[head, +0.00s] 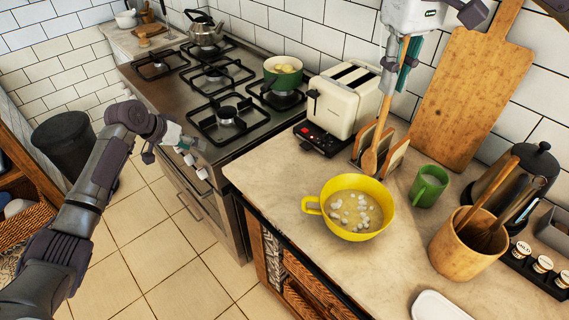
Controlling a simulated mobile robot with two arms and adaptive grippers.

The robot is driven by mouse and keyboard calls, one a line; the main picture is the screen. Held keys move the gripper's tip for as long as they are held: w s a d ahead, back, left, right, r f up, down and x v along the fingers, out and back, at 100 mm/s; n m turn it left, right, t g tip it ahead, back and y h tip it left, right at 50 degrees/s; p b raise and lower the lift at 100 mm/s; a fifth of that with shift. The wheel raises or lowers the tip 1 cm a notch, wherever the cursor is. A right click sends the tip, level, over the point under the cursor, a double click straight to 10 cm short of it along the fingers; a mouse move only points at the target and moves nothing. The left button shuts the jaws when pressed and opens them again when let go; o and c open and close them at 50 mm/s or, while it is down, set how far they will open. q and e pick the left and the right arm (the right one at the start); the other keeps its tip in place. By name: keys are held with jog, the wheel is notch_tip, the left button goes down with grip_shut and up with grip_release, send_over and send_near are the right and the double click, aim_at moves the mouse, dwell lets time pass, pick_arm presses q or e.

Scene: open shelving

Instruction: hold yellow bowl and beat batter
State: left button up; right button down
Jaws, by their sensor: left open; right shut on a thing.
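A yellow bowl (326,190) with a side handle stands upright on the counter. It holds pale batter (350,208) with several white lumps on top. My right gripper (390,82) is above and behind the bowl, shut on the handle of a wooden spoon (370,160). The spoon hangs head down, its head above the bowl's far rim and apart from the batter. My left gripper (186,143) is open and empty by the stove's front knobs, well left of the bowl. Its fingertips are small and partly hidden by the wrist.
A toaster (345,100) and a toast rack (393,150) stand behind the bowl. A green mug (428,186) and a wooden utensil pot (465,247) stand to its right. The stove (195,85) holds a green pot (283,78). The counter in front of the bowl is narrow.

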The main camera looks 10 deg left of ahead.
pick_arm(q)
jog(key=d+r+m+h, duration=0.1)
jog(key=d+r+m, duration=0.3)
jog(key=r, duration=0.6)
jog(key=m+g, duration=0.6)
jog(key=m, duration=0.7)
send_near(303, 197)
jog(key=shift+n+y, duration=0.3)
jog(key=shift+y, duration=0.1)
jog(key=x, duration=1.1)
jog(key=shift+d+r, duration=0.1)
jog(key=shift+d, duration=0.2)
